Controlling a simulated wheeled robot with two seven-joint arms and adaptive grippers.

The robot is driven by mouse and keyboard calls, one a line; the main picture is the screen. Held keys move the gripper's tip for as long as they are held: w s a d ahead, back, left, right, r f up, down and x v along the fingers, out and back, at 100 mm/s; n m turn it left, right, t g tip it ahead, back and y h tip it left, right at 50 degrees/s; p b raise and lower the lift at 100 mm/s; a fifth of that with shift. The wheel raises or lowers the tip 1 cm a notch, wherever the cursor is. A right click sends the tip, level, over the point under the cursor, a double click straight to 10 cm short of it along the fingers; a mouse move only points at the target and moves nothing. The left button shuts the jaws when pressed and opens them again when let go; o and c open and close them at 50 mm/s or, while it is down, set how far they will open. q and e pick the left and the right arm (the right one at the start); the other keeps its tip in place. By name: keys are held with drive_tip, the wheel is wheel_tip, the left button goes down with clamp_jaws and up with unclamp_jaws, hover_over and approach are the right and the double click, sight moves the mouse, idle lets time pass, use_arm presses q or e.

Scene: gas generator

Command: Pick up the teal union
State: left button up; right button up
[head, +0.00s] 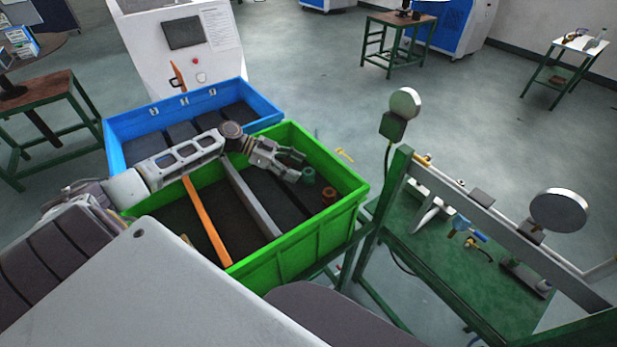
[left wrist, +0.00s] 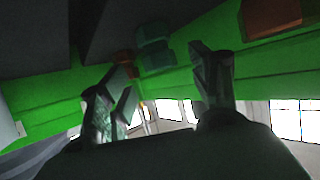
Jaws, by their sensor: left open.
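The teal union (head: 308,176) is in the right compartment of the green crate (head: 300,252), near its far right wall. My left gripper (head: 297,166) reaches into the crate from the left, open, with its fingertips just beside the union. In the left wrist view the dim teal union (left wrist: 154,47) shows beyond and between the two spread fingers of my left gripper (left wrist: 162,66). Whether a finger touches it I cannot tell. My right gripper is not in view.
A red-brown union (head: 330,196) lies in the same compartment, closer to the right corner. A grey divider (head: 252,200) and an orange divider (head: 206,222) split the crate. A blue crate (head: 120,154) stands behind. A green frame with gauges (head: 404,104) stands to the right.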

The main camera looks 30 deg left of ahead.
sight(304, 170)
use_arm(q)
drive_tip(key=shift+d, duration=0.1)
drive_tip(key=shift+w+d+f, duration=0.3)
drive_tip(key=shift+d, duration=0.3)
drive_tip(key=shift+w+d+f+p, duration=0.25)
drive_tip(key=shift+d+p, duration=0.1)
drive_tip(key=shift+d, duration=0.1)
drive_tip(key=shift+x, duration=0.9)
drive_tip(key=shift+w+d+f, duration=0.1)
drive_tip(key=shift+d+f, duration=0.05)
drive_tip(key=shift+d, duration=0.1)
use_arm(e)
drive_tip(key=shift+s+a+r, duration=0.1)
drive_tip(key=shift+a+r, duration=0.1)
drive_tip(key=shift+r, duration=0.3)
